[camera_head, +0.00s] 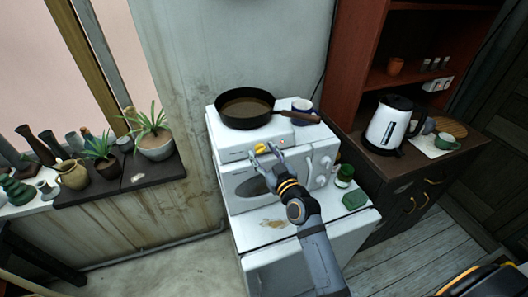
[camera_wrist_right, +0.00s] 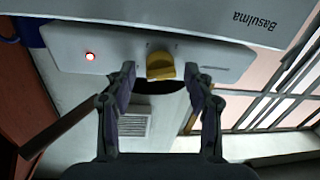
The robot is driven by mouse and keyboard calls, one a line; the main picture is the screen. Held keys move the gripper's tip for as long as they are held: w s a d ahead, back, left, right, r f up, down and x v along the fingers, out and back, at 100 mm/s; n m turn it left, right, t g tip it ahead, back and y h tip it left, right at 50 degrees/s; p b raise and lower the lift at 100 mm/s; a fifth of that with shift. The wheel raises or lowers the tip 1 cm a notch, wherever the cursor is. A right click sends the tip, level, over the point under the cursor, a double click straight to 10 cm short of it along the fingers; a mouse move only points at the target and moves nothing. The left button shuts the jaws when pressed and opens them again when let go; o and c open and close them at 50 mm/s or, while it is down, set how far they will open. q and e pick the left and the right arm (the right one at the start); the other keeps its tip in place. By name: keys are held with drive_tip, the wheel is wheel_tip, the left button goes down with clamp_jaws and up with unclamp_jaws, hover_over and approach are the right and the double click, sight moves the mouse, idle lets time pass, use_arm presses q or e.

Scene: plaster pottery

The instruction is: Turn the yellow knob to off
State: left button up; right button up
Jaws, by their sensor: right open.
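The yellow knob (camera_wrist_right: 160,66) sits on the front panel of a white hot plate (camera_head: 234,150). In the right wrist view it lies between and just beyond my open fingertips, and the gripper does not appear closed on it. A red light (camera_wrist_right: 90,57) is lit on the panel, left of the knob in that view. In the head view the knob (camera_head: 261,149) shows small and partly hidden at my right gripper (camera_head: 265,152). My right gripper also fills the wrist view (camera_wrist_right: 166,80), open and empty. My left gripper is not in view.
A dark pan (camera_head: 244,110) and a blue and white mug (camera_head: 303,112) stand on top. Below is a white microwave (camera_head: 237,196). A green-lidded jar (camera_head: 344,175) and a green block (camera_head: 355,199) stand at its right. A white kettle (camera_head: 388,125) stands on the cabinet.

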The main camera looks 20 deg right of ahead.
clamp_jaws()
drive_tip(key=shift+n+b, duration=1.3)
drive_tip(key=shift+n, duration=0.1)
drive_tip(key=n+g+y+b, duration=0.1)
drive_tip(key=n+b, duration=0.1)
drive_tip(key=n, duration=0.4)
drive_tip(key=n+b, duration=0.1)
drive_tip(key=shift+r+n+g, duration=0.25)
drive_tip(key=shift+n+g, duration=0.05)
drive_tip(key=shift+n, duration=0.1)
drive_tip(key=shift+n+g, duration=0.4)
drive_tip(key=shift+n, duration=1.6)
drive_tip(key=shift+r, duration=0.1)
